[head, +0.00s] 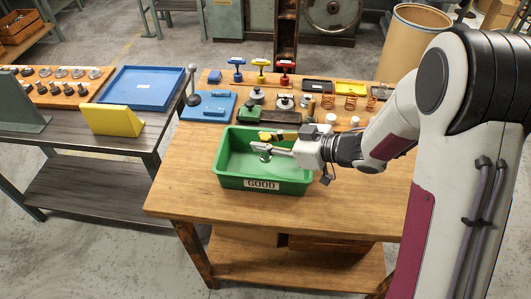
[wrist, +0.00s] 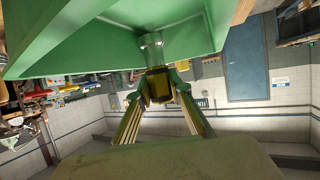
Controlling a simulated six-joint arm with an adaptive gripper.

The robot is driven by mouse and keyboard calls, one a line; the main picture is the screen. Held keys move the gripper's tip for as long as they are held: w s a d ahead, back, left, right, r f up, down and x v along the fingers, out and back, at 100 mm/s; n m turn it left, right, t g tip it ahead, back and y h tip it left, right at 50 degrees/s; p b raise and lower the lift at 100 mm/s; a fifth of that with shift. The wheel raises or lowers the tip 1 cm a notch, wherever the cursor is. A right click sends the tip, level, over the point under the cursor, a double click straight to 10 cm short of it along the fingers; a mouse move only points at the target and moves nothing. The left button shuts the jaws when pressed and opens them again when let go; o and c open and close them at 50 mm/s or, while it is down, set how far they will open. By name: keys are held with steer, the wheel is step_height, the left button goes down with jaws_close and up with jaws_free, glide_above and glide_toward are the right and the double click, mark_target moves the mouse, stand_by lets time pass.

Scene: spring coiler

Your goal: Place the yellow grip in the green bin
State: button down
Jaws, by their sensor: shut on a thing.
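My gripper (head: 262,144) is over the inside of the green bin (head: 262,184), which has a "GOOD" label on its front and stands on the wooden table. It is shut on a small yellow piece, the yellow grip (wrist: 158,84), which has a dark middle in the wrist view. A pale, shiny end of the held thing points towards the green bin, whose surface (wrist: 70,52) fills the top of that view. I cannot tell whether the held thing touches the bin floor. In the head view the fingers partly hide it.
Blue, yellow (head: 260,66) and red T-handles stand at the back of the table. Behind the bin are a blue fixture (head: 208,107), coil springs (head: 328,101) and small trays. A side bench at left holds a blue tray (head: 150,87) and a yellow block (head: 112,119). The table front is clear.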

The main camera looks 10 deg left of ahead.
mark_target(265, 154)
steer(key=shift+f, duration=0.5)
steer(key=shift+f, duration=0.1)
steer(key=shift+f, duration=1.75)
steer(key=shift+f, duration=0.15)
steer(key=c, duration=1.8)
jaws_free()
steer(key=shift+c, duration=0.2)
steer(key=shift+d+r, duration=0.2)
steer(key=v, duration=1.1)
steer(key=shift+d+r, duration=0.25)
